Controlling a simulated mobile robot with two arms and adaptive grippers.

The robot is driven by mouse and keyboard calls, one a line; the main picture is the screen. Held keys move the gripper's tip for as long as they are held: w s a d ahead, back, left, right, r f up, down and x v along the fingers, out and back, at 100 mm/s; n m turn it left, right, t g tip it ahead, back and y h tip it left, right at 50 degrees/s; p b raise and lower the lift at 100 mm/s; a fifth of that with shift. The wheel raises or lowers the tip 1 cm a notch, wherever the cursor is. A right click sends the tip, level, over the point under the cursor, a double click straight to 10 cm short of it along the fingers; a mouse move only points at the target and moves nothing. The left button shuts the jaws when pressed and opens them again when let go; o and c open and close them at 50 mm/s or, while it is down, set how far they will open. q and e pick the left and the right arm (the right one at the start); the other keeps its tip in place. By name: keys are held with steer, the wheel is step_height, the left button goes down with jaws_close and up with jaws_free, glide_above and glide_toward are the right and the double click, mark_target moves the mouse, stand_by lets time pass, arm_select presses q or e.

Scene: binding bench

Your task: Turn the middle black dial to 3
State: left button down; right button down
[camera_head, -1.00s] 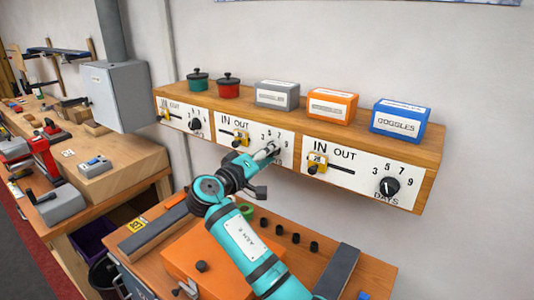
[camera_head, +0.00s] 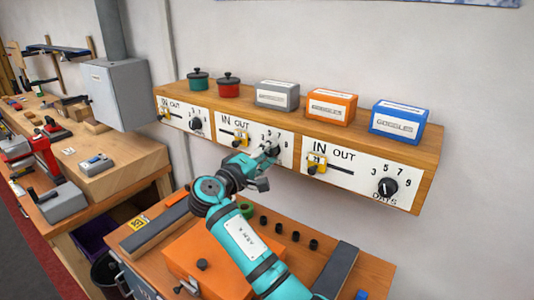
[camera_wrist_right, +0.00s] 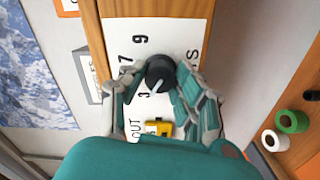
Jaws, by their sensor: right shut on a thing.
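The middle black dial (camera_wrist_right: 160,72) sits on the middle white panel (camera_head: 230,122). In the right wrist view its white pointer line slants down-left, roughly toward the printed 3. My right gripper (camera_wrist_right: 162,82) is shut on this dial, with one finger on each side of it. My left gripper is not in view.
A right-hand black dial (camera_head: 388,186) and a left-hand one (camera_head: 196,124) sit on neighbouring panels. Yellow sliders, such as the middle one (camera_head: 241,138), stand by the slots. An orange box (camera_head: 185,255) lies on the bench below.

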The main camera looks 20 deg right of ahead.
steer(key=shift+r, duration=0.1)
steer(key=c, duration=1)
jaws_free()
steer(key=shift+o, duration=0.2)
steer(key=shift+s+a, duration=0.1)
steer(key=shift+a, duration=0.1)
steer(key=v, duration=0.7)
